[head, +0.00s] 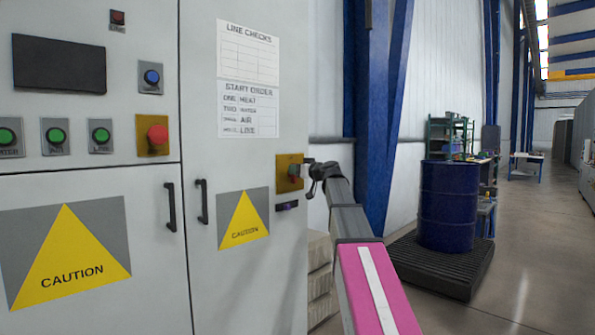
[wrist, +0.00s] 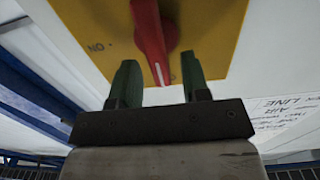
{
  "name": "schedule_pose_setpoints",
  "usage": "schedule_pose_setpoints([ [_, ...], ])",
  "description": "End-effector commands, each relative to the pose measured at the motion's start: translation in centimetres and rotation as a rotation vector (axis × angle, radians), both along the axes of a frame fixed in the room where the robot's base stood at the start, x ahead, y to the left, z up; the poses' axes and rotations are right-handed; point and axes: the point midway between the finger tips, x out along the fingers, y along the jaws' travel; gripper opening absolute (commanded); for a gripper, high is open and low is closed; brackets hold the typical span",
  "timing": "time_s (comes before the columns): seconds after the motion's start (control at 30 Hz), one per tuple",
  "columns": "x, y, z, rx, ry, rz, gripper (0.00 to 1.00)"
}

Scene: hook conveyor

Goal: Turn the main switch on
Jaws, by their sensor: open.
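The main switch is a red rotary handle (wrist: 150,35) on a yellow plate (wrist: 210,30), with a white mark on its near tip. In the wrist view letters like "NO" stand left of the handle. In the head view the yellow plate (head: 283,185) is on the right part of the grey cabinet, and the handle is small there. My gripper (wrist: 158,72) is open, with its green fingers on either side of the handle's tip and a gap to each. I cannot tell how deep the tip reaches between them. My gripper (head: 312,174) is beside the plate in the head view.
The cabinet front (head: 150,215) has door handles, green buttons, a blue knob and a red button (head: 158,134) on a yellow plate. A small dark fitting (head: 288,206) is below the switch. A blue barrel (head: 447,205) stands on a black pallet at right, with open floor beyond.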

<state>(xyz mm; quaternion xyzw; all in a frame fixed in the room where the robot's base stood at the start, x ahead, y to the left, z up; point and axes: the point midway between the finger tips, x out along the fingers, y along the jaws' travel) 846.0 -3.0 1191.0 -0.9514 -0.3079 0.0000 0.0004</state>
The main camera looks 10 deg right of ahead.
Motion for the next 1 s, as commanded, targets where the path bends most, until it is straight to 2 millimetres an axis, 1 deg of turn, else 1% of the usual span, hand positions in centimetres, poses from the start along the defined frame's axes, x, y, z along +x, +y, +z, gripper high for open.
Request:
schedule_pose_setpoints([
  [0.1, -0.02, 0.0, 0.0, 0.0, 0.0, 0.0, 0.43],
  [0.17, -0.02, 0.0, 0.0, 0.0, 0.0, 0.0, 0.23],
  [0.2, -0.02, 0.0, 0.0, 0.0, 0.0, 0.0, 0.1],
  [0.23, -0.03, -0.01, 0.0, 0.0, 0.0, 0.0, 0.0],
  [0.47, -0.03, -0.01, 0.01, 0.003, 0.002, 0.0, 0.0],
  [0.67, 0.05, -0.09, 0.02, 0.041, 0.029, 0.001, 0.0],
  [0.87, 0.22, -0.29, 0.0, 0.136, 0.099, 0.003, 0.0],
  [1.0, 0.38, -0.49, -0.06, 0.233, 0.17, 0.003, 0.0],
])
